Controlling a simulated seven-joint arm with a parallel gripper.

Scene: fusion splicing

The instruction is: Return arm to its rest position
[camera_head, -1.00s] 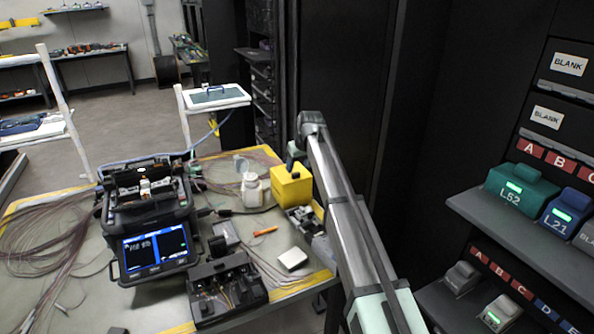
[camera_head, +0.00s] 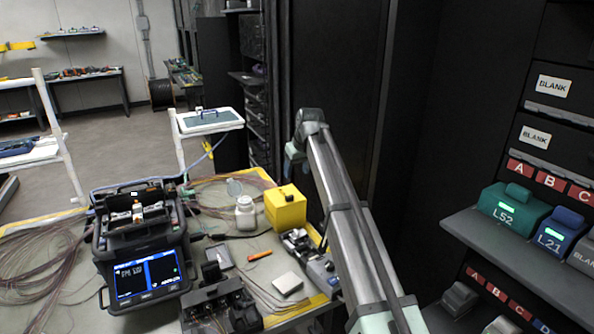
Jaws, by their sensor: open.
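My arm (camera_head: 345,215) reaches from the bottom right up over the right side of the workbench, with its wrist bend at the top. My gripper (camera_head: 291,168) hangs below that bend, above and behind the yellow box (camera_head: 286,208). It looks apart from the box. It is open; its fingertips are small and hard to make out, and I see nothing held in it. The black fusion splicer (camera_head: 140,245) stands on the bench at left with its screen lit.
The workbench (camera_head: 215,187) also holds a white bottle (camera_head: 245,213), an orange tool (camera_head: 259,255), a white block (camera_head: 287,283) and a black fibre holder (camera_head: 220,306). A dark rack shelf with teal (camera_head: 513,212) and blue (camera_head: 560,232) modules is at right. A tall dark cabinet (camera_head: 335,90) stands behind the arm.

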